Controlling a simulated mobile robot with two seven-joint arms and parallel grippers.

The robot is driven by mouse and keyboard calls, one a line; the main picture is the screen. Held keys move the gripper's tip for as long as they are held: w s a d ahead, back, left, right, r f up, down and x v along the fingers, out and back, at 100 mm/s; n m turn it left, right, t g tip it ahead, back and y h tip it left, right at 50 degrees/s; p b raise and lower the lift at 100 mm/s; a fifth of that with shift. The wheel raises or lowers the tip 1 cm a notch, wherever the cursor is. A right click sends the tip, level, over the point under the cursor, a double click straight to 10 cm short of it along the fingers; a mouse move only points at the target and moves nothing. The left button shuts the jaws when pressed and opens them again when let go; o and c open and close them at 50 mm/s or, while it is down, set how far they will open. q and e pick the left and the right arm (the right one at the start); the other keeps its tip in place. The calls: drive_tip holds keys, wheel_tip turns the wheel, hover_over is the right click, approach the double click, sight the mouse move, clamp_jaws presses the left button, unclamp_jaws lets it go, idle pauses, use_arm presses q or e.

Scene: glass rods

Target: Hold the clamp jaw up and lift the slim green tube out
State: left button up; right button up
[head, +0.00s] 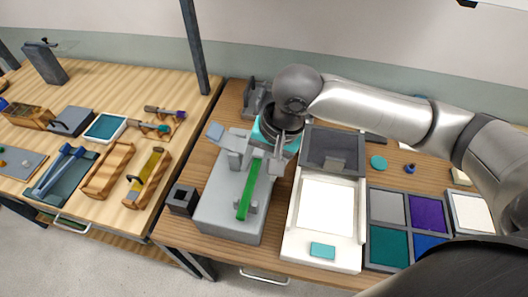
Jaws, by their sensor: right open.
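The slim green tube (246,198) lies lengthwise over a grey clamp block (222,206). Its near end sits by a small grey support, and its far end runs up under my right gripper. A blue-grey tab (215,131) stands at the back left of the block; it may be part of the clamp jaw, which I cannot make out clearly. My right gripper (256,160) is open, pointing down over the far part of the block, close to the tube's far end. Whether it touches the tube or jaw is hidden. My left gripper is not in view.
A small black box (182,200) stands left of the block. A white tray (292,245) with a grey lid is close on the right, then several coloured bins (386,206). A second table (118,85) at left holds wooden racks and tools.

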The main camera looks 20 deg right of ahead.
sight(249, 190)
drive_tip(key=b+x, duration=0.1)
drive_tip(key=x, duration=0.8)
drive_tip(key=shift+w+f, duration=0.1)
drive_tip(key=shift+f, duration=0.15)
drive_tip(key=shift+w+a+f, duration=0.1)
drive_tip(key=shift+a+f, duration=0.05)
drive_tip(key=shift+f, duration=0.45)
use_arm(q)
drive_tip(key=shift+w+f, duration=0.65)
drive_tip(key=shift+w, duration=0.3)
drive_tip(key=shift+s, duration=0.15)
use_arm(e)
drive_tip(key=shift+c, duration=0.9)
clamp_jaws()
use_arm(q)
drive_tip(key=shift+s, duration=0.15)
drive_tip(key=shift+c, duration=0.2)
